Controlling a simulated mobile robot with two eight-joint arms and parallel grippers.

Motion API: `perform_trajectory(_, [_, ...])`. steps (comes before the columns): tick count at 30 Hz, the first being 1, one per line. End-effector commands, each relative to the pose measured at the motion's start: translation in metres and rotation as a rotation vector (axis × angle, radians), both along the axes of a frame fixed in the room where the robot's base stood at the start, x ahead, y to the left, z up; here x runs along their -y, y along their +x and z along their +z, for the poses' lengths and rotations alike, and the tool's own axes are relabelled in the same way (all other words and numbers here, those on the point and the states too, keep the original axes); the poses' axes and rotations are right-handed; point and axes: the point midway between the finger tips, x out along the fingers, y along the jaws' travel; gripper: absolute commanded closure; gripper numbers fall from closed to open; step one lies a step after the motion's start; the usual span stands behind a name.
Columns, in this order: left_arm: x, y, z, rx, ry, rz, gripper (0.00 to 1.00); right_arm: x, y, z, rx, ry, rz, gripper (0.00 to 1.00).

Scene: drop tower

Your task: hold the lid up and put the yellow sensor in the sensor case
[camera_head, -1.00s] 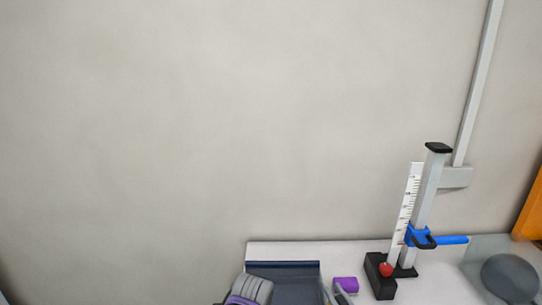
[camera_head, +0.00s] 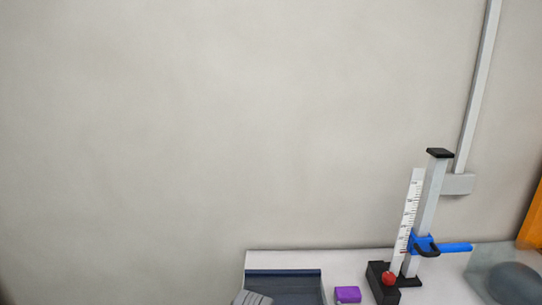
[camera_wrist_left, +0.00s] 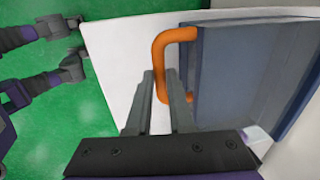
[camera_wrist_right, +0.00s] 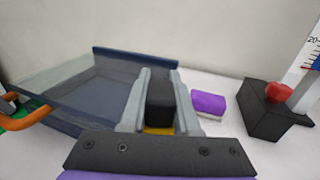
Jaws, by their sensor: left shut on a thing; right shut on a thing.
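The sensor case (camera_wrist_right: 135,57) is a blue-grey box in the right wrist view, with its inside visible. In the left wrist view my left gripper (camera_wrist_left: 160,100) is shut on the orange handle (camera_wrist_left: 160,50) of a blue-grey panel (camera_wrist_left: 245,65), seemingly the lid. How far the lid is raised I cannot tell. In the right wrist view my right gripper (camera_wrist_right: 159,100) is shut on the yellow sensor (camera_wrist_right: 158,131), which has a black upper part. It hangs in front of the case's right side; whether it is over the inside is unclear. The case's back part shows in the head view (camera_head: 283,272).
A purple block (camera_wrist_right: 208,102) with a white base lies right of the case. Beyond it stands a black base (camera_wrist_right: 265,125) with a red knob and a ruler post (camera_head: 430,200) with a blue clamp.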

Motion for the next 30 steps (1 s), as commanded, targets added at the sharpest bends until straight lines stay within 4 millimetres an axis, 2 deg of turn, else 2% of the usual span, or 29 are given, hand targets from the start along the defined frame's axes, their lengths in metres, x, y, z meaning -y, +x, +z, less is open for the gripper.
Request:
perform_trajectory(8, [0.000,0.001,0.004,-0.002,0.000,0.000,1.00,0.000,0.000,0.000,0.000,0.000,0.000,1.00])
perform_trajectory(19, [0.000,0.005,0.042,-0.035,0.000,0.000,1.00,0.000,0.000,0.000,0.000,0.000,0.000,1.00])
perform_trajectory(28, [0.000,0.005,0.045,-0.039,0.000,0.000,1.00,0.000,0.000,0.000,0.000,0.000,0.000,1.00])
perform_trajectory(29, [0.000,0.005,0.045,-0.039,0.000,0.000,0.97,0.000,0.000,0.000,0.000,0.000,0.000,1.00])
perform_trajectory(30, [0.000,0.005,0.045,-0.039,0.000,0.000,0.90,0.000,0.000,0.000,0.000,0.000,0.000,1.00])
